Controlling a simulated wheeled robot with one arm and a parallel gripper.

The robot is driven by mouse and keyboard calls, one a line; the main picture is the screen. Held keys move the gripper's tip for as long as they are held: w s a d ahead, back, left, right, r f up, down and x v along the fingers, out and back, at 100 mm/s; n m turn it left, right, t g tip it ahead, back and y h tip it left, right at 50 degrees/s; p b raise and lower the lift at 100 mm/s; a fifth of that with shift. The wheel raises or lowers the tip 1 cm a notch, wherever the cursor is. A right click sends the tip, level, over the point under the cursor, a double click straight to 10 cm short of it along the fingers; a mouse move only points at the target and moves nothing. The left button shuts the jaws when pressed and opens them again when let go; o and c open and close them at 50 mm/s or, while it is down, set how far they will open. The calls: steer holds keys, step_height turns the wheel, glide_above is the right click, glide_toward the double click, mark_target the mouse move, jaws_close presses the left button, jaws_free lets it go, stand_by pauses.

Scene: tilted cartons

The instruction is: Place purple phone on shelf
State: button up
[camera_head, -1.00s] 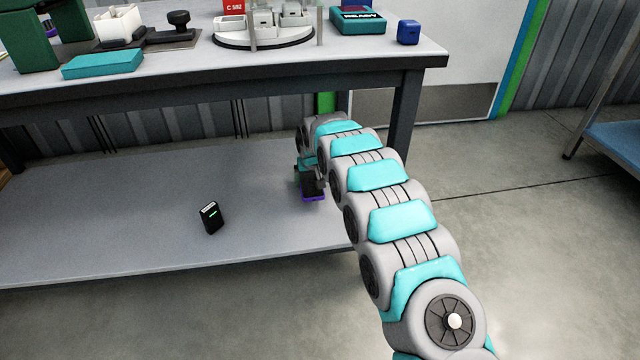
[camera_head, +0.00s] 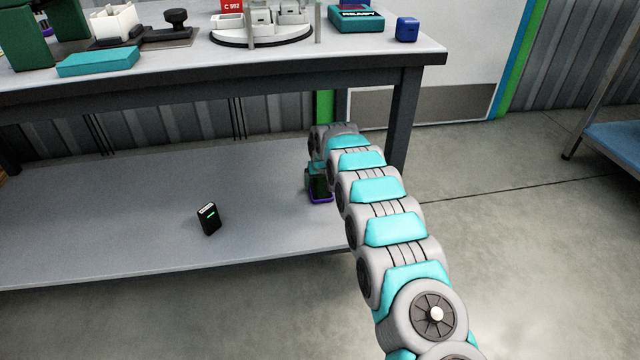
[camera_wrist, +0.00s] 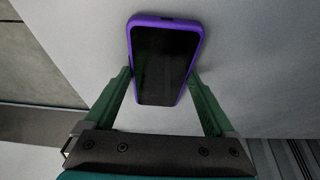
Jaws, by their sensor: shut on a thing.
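The purple phone (camera_wrist: 166,58) has a dark screen and a purple rim. In the wrist view it sits between the two green fingers of my gripper (camera_wrist: 162,88), which is shut on it. In the head view the phone (camera_head: 320,197) shows below my gripper (camera_head: 316,180), low over the right part of the lower shelf (camera_head: 130,215). I cannot tell whether the phone touches the shelf surface. My arm hides part of the gripper in the head view.
A small black device (camera_head: 209,219) with a green light stands on the shelf, left of my gripper. The shelf between them is clear. The workbench top (camera_head: 200,65) is above the shelf, and a table leg (camera_head: 403,120) stands to the right of my arm.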

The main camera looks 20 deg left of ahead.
steer(key=o, duration=1.3)
steer(key=shift+c, duration=0.2)
steer(key=shift+p+v, duration=0.45)
steer(key=shift+v, duration=3.4)
